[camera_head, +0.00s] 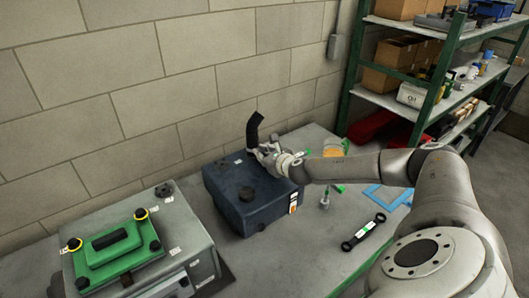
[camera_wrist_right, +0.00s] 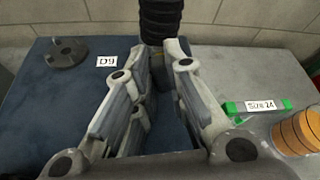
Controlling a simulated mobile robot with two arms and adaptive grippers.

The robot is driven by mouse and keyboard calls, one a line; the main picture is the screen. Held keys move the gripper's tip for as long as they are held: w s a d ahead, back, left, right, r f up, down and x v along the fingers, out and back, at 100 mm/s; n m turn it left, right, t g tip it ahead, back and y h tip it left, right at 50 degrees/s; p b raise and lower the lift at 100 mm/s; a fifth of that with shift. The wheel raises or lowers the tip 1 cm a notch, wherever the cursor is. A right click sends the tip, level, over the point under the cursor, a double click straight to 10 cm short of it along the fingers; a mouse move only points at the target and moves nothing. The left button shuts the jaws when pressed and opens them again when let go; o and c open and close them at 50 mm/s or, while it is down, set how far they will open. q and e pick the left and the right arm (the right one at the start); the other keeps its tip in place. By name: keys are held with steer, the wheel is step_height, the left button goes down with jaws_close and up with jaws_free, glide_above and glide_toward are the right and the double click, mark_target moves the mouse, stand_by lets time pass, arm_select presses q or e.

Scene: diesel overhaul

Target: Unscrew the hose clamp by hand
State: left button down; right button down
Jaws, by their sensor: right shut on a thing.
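A black ribbed hose (camera_head: 254,130) stands up from the back of the dark blue block (camera_head: 238,192); it also shows at the top of the wrist view (camera_wrist_right: 160,18). My right gripper (camera_head: 262,150) is at the hose's lower end, above the block. In the wrist view its two fingertips (camera_wrist_right: 163,50) close in on both sides of a dark part just below the ribs. The hose clamp is mostly hidden between the fingers and I cannot make out its screw. My left gripper is not in view.
A grey machine with a green handled cover (camera_head: 112,252) stands at the left. A black spanner (camera_head: 363,232) and a blue frame (camera_head: 388,196) lie on the table at the right. An orange ringed cylinder (camera_wrist_right: 299,130) stands near a "Size 24" label (camera_wrist_right: 261,106). Behind is a wall; green shelves (camera_head: 437,75) stand right.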

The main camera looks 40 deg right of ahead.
steer(key=n+h, duration=0.2)
steer(key=shift+w+a+n, duration=0.1)
steer(key=shift+a+n, duration=0.2)
steer(key=shift+a, duration=0.05)
steer(key=n, duration=0.1)
steer(key=n+h, duration=0.1)
steer(key=n, duration=0.1)
steer(key=shift+a+f+t+h, duration=0.25)
steer(key=shift+f+t+h, duration=0.05)
steer(key=shift+t+h, duration=0.1)
steer(key=shift+n, duration=0.3)
steer(key=c, duration=1.5)
jaws_free()
steer(key=shift+f, duration=0.1)
steer(key=shift+o, duration=0.2)
